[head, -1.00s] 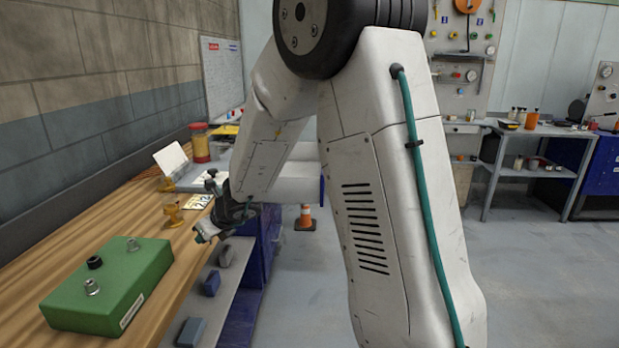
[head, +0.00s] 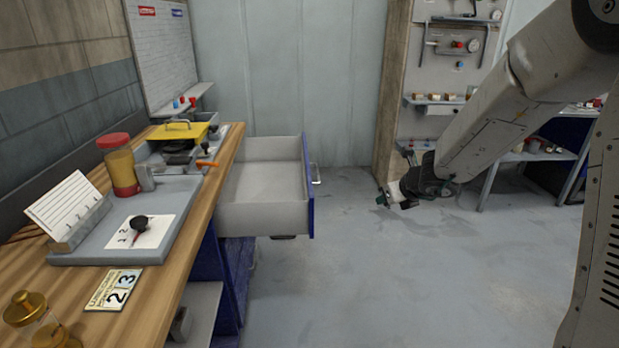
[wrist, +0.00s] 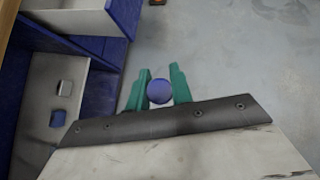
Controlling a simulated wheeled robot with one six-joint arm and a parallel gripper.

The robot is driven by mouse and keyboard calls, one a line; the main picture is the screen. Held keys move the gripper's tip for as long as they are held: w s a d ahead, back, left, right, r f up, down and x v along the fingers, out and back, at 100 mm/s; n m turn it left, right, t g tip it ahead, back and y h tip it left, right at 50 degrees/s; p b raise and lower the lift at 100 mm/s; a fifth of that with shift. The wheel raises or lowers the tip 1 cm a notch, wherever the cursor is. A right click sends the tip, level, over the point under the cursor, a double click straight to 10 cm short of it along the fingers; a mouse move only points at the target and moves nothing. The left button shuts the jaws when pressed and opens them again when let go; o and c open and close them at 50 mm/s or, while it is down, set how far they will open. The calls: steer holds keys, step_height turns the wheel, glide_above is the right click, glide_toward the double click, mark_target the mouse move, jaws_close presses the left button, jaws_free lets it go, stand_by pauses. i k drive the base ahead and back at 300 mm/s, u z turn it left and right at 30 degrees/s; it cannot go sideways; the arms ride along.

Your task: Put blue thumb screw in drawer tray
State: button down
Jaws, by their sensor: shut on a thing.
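My gripper (head: 392,198) is in the air over the floor, to the right of the open drawer and apart from it. In the wrist view its green fingers (wrist: 158,88) are shut on a round blue thumb screw (wrist: 159,91). In the head view the screw is too small to make out. The drawer tray (head: 265,182) is pulled out from the bench, with grey walls and a blue front (head: 308,190). Its visible inside looks empty.
The wooden bench (head: 165,270) on the left holds a grey tray (head: 85,257), a red-lidded jar (head: 122,170), a number card (head: 114,290) and a yellow-handled box (head: 178,131). A tool panel and shelf (head: 440,98) stand behind my arm. The floor (head: 350,280) between is clear.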

mark_target(261, 191)
steer(key=z, duration=0.05)
steer(key=i, duration=1.35)
steer(key=u, duration=0.35)
